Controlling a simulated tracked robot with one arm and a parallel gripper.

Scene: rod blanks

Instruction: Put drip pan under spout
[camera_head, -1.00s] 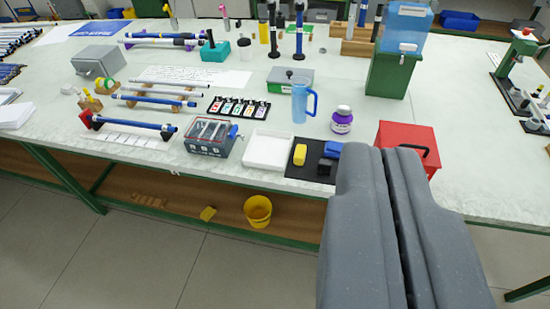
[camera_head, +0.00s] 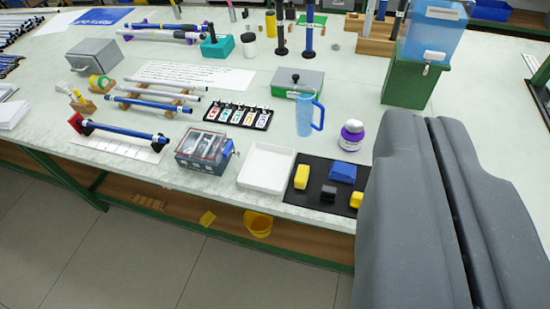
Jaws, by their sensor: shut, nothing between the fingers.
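A white shallow tray (camera_head: 252,181), which looks like the drip pan, lies flat and empty near the table's front edge. A blue water tank (camera_head: 434,30) stands on a green stand (camera_head: 410,88) at the back right.
A black mat (camera_head: 321,197) with yellow, blue and black blocks lies right of the tray. A clear-lidded box (camera_head: 204,151) stands left of it. A blue jug (camera_head: 307,115) and purple-labelled bottle (camera_head: 352,135) stand between tray and tank. Bare table shows before the stand.

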